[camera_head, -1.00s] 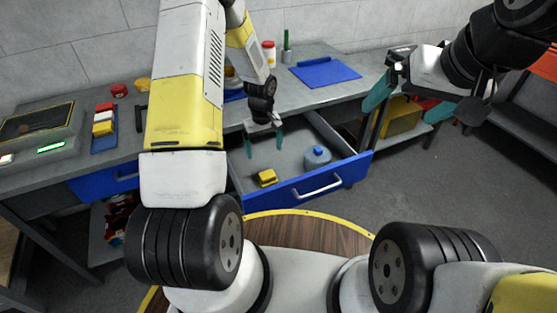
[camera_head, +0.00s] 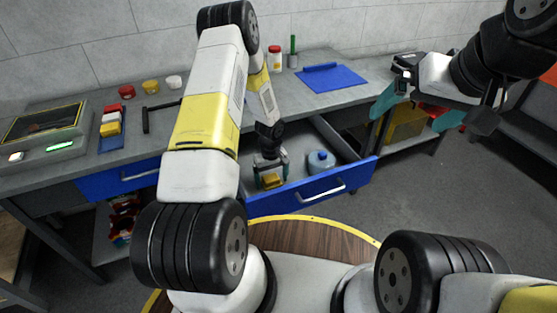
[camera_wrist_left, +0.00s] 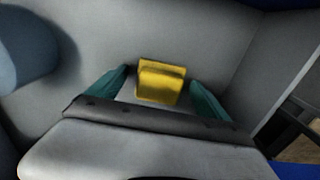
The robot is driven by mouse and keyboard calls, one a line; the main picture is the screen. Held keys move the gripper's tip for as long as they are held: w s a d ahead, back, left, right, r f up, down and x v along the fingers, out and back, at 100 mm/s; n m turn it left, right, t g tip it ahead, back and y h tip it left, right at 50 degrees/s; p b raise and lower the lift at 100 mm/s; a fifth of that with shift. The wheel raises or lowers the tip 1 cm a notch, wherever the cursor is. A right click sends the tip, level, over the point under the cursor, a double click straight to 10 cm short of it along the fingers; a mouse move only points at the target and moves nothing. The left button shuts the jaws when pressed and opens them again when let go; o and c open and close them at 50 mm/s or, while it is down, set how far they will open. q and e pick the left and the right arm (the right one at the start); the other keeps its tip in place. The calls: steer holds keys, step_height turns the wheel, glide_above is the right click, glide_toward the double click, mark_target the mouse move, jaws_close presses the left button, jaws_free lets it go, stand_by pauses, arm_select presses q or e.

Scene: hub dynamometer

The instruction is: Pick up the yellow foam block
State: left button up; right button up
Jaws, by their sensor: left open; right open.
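The yellow foam block (camera_head: 270,181) lies in the open blue drawer of the workbench. My left gripper (camera_head: 271,178) is down inside the drawer, open, with a finger on each side of the block. In the left wrist view the yellow block (camera_wrist_left: 161,82) sits between the two teal fingertips (camera_wrist_left: 160,90), with a gap on each side. My right gripper (camera_head: 410,110) is open and empty, raised at the right, well away from the drawer.
A blue-grey round container (camera_head: 320,161) stands in the drawer, right of the block. The drawer front (camera_head: 300,196) and its walls surround the left gripper. The bench top holds a blue clipboard (camera_head: 331,78), a black hammer-like tool (camera_head: 147,116) and several small jars.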

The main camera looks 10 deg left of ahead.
mark_target(271, 179)
arm_select(q)
steer(key=c, duration=1.5)
step_height(271, 179, up, 10)
steer(key=shift+r, duration=0.1)
